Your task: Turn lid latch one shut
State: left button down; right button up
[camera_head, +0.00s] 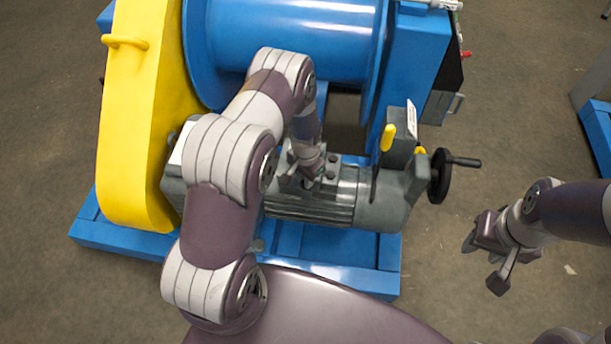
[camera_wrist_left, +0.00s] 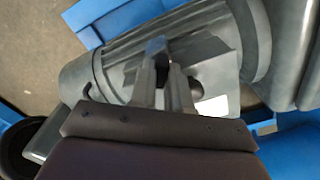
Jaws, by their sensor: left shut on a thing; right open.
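The grey motor (camera_head: 310,205) lies across the blue base frame, with a small terminal box lid (camera_head: 345,172) on its top. My left gripper (camera_head: 308,180) reaches down onto this lid. In the left wrist view the left gripper (camera_wrist_left: 168,75) is shut on a small latch (camera_wrist_left: 160,62) at the lid (camera_wrist_left: 215,62); the fingers hide most of it. Another dark round knob (camera_wrist_left: 195,89) sits on the lid beside the fingers. I cannot read which latch is number one. My right gripper (camera_head: 488,260) is open and empty, off to the right above the floor.
A yellow guard (camera_head: 145,110) and a blue drum (camera_head: 290,40) stand behind the motor. A black handwheel (camera_head: 439,176) with a crank handle and yellow-tipped levers (camera_head: 388,137) are at the motor's right end. The floor at the right is mostly clear.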

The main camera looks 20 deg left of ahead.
pick_arm(q)
jog(key=n, duration=0.6)
jog(key=shift+d+n, duration=0.1)
jog(key=shift+n, duration=0.3)
dwell(0.4)
jog(key=c, duration=1.4)
grip_release()
jog(key=shift+o, duration=0.2)
notch_tip(320, 180, up, 13)
jog(key=p, duration=0.1)
jog(key=shift+f, duration=0.15)
